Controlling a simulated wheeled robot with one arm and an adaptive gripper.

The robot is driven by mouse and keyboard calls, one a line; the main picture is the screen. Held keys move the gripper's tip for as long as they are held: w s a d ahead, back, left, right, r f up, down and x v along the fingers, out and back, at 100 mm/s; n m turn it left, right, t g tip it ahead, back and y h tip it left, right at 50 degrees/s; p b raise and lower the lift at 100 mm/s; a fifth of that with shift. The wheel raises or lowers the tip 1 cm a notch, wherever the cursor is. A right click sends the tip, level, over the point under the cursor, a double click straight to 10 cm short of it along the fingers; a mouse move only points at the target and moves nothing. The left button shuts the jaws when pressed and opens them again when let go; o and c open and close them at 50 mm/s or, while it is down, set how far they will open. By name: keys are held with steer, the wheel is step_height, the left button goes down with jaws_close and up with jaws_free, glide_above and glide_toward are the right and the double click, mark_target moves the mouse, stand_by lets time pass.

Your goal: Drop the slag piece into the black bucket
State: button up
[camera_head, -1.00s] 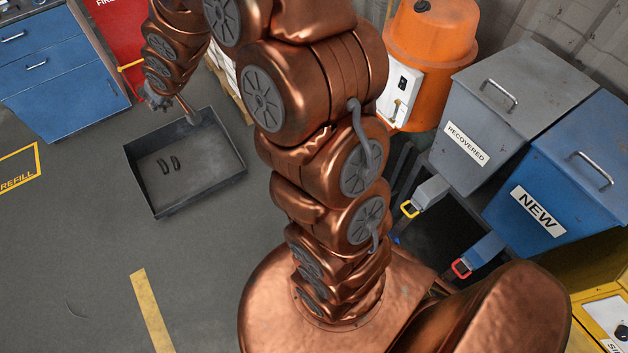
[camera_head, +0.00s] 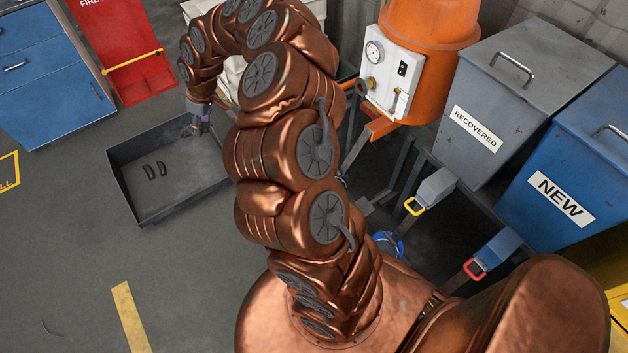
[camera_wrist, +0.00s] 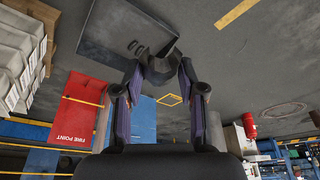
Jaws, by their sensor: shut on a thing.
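My gripper (camera_wrist: 160,62) is shut on a dark grey, angular slag piece (camera_wrist: 159,70) in the wrist view. The piece sits between the two fingertips. In the head view my gripper (camera_head: 199,122) is over the far edge of a low dark tray (camera_head: 190,185), and the held piece is too small to make out. Two small dark curved pieces (camera_head: 155,170) lie apart from the gripper on the tray floor. The tray also shows in the wrist view (camera_wrist: 115,30). I cannot make out a black bucket in either view.
A red fire-point panel (camera_head: 130,70) and blue cabinet (camera_head: 50,85) stand behind the tray. An orange tank (camera_head: 430,40) with a gauge box, a grey RECOVERED bin (camera_head: 500,90) and a blue NEW bin (camera_head: 570,170) stand at right. Floor left of my base is open.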

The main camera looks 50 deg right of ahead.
steer(key=s+d+f+n+g+h+b, duration=0.1)
steer(key=s+d+f+n+h+b, duration=0.2)
steer(key=d+f+b, duration=0.6)
steer(key=s+d+f+n+g+h+b, duration=0.2)
steer(key=s+d+f+b, duration=0.5)
steer(key=d+f, duration=1)
steer(key=s+d+f+n+g+h+b, duration=0.2)
steer(key=d+f+b, duration=0.9)
steer(key=f, duration=1.7)
steer(key=shift+s+d+n+h, duration=1.1)
steer(key=shift+s+n, duration=0.4)
steer(key=shift+s, duration=0.6)
steer(key=o, duration=1.3)
steer(key=shift+c, duration=0.2)
